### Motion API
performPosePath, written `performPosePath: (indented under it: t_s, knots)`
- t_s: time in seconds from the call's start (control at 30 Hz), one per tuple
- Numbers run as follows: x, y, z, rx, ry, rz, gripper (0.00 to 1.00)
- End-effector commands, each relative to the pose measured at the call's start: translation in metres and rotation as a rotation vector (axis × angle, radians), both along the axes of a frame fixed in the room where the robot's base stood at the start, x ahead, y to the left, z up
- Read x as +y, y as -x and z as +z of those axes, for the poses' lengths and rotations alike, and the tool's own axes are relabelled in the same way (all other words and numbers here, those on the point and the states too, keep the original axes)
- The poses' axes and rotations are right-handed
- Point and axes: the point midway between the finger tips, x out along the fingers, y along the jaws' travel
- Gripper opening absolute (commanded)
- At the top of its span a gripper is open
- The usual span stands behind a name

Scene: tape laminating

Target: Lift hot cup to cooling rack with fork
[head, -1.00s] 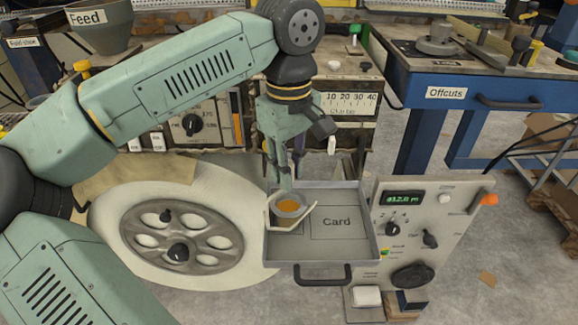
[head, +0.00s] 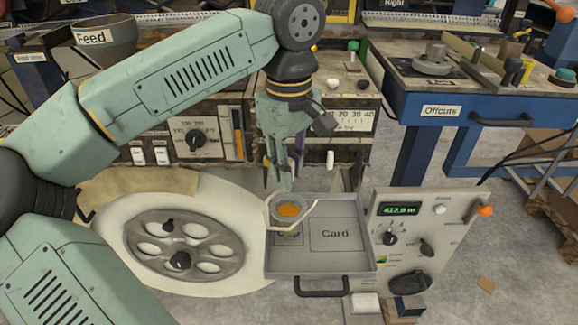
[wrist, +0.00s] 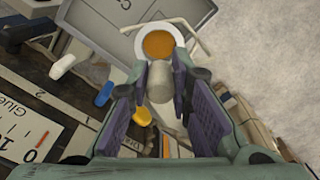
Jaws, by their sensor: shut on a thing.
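The cup (head: 287,209), a small grey round vessel with orange contents, sits between the cream prongs of the fork (head: 307,222). It appears raised above the left part of the tray. In the wrist view the cup (wrist: 158,43) lies just beyond the fingertips, with a fork prong (wrist: 190,32) curving beside it. My gripper (head: 282,182) points down behind the cup and is shut on the fork's grey handle (wrist: 159,82). The join between handle and prongs is hidden. I cannot make out a cooling rack for certain.
The grey tray (head: 336,262), with a "Card" outline, is below the cup. A panel with a green display (head: 399,210) stands to its right. A spoked wheel (head: 184,243) lies left. A machine with dials (head: 195,140) stands behind. The blue "Offcuts" bench (head: 480,112) is at the right.

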Motion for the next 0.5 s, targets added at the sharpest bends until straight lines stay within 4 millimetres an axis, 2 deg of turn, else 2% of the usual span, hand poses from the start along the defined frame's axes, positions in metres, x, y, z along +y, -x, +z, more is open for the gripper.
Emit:
performPosePath:
  t_s: [0.5]
  knots:
    - [0.000,0.000,0.023,0.000,0.000,0.000,0.00]
